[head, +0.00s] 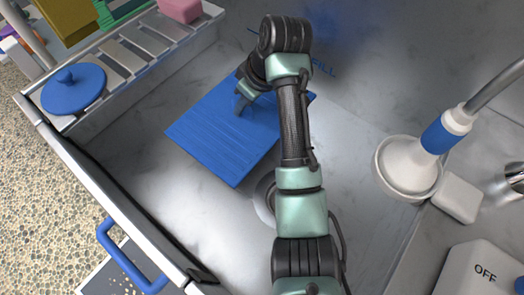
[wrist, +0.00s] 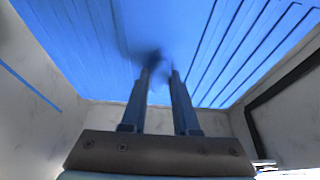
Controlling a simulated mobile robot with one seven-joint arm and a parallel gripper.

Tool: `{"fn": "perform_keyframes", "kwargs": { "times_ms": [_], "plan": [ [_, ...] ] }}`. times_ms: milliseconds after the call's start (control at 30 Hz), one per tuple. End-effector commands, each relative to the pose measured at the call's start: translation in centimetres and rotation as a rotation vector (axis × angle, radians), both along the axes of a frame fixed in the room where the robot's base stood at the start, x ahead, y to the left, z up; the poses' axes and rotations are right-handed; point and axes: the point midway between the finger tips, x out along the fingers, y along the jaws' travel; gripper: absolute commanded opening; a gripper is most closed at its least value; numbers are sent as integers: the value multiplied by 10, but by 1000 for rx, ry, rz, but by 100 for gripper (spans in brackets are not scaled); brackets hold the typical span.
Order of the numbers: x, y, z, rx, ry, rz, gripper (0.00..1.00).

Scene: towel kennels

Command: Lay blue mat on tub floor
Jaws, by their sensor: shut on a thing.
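The blue mat (head: 215,140) is a flat, ribbed rectangle inside the tub, over the left-middle of the pale grey tub floor (head: 190,203). My gripper (head: 242,108) comes down onto the mat near its upper middle and is shut on it. In the wrist view, the two fingers (wrist: 162,78) reach to the ribbed mat (wrist: 220,45), which fills the upper part. The fingertips are dark and blurred there. I cannot tell whether the mat touches the floor. My arm hides part of the mat's right side.
A round drain (head: 263,203) shows beside the mat's lower right edge. A white shower head (head: 408,168) stands at the right. A slatted rack with a blue round lid (head: 73,90) and a pink block (head: 180,10) spans the upper left. A blue handle (head: 125,258) is on the tub's outer side.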

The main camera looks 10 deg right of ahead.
Motion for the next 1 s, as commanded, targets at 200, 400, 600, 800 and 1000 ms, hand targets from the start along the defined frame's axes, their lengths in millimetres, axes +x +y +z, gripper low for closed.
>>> {"fn": "perform_keyframes", "kwargs": {
  "times_ms": [200,400,600,800,1000],
  "plan": [
    [0,0,-37,1,1,-1,0],
    [0,0,-58,1,1,-1,0],
    [0,0,-89,-1,-1,0,0],
    [0,0,-90,-1,-2,0,0],
    [-1,0,-92,-1,1,0,41]
  ]
}}
